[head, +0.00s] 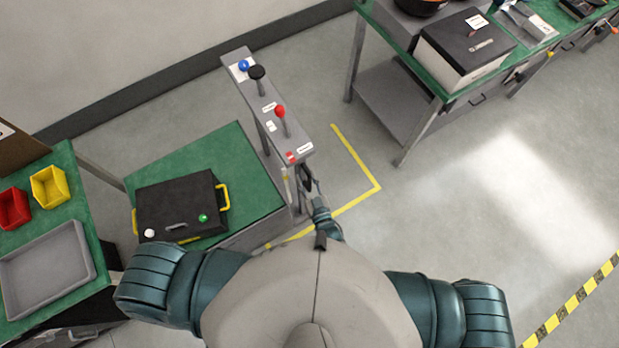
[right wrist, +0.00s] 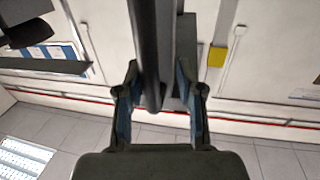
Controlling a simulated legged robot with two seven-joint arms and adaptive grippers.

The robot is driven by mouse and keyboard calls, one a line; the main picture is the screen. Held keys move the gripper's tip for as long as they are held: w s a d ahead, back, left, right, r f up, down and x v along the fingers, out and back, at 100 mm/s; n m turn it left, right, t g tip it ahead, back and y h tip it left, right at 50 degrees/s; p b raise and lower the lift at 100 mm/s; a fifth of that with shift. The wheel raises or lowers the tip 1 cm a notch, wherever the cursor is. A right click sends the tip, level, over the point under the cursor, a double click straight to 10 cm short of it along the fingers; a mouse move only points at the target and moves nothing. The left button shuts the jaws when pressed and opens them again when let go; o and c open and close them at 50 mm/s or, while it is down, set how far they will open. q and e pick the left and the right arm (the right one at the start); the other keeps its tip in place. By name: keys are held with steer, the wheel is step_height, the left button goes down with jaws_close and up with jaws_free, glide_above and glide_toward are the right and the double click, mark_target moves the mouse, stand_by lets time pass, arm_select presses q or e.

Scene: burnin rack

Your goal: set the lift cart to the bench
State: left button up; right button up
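The lift cart (head: 240,157) has a green top and carries a black case (head: 180,207) with yellow handles. A grey control panel (head: 268,105) on its right side bears a blue button, a black knob (head: 257,73) and a red-knobbed lever (head: 280,112). The green bench (head: 75,180) stands left of the cart, with a narrow gap between them. My right gripper (head: 306,180) is at the near end of the panel. In the right wrist view its fingers (right wrist: 160,100) are spread, with a dark bar (right wrist: 148,55) between them and a gap on its right. My left gripper is out of view.
The left bench holds a red bin (head: 13,208), a yellow bin (head: 49,186) and a grey tray (head: 45,272). Another green bench (head: 395,35) with a boxy device (head: 465,50) stands at top right. Yellow floor tape (head: 360,165) runs right of the cart; floor beyond is clear.

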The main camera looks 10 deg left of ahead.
steer(key=shift+d+f, duration=0.1)
steer(key=v, duration=1.1)
steer(key=shift+s, duration=0.45)
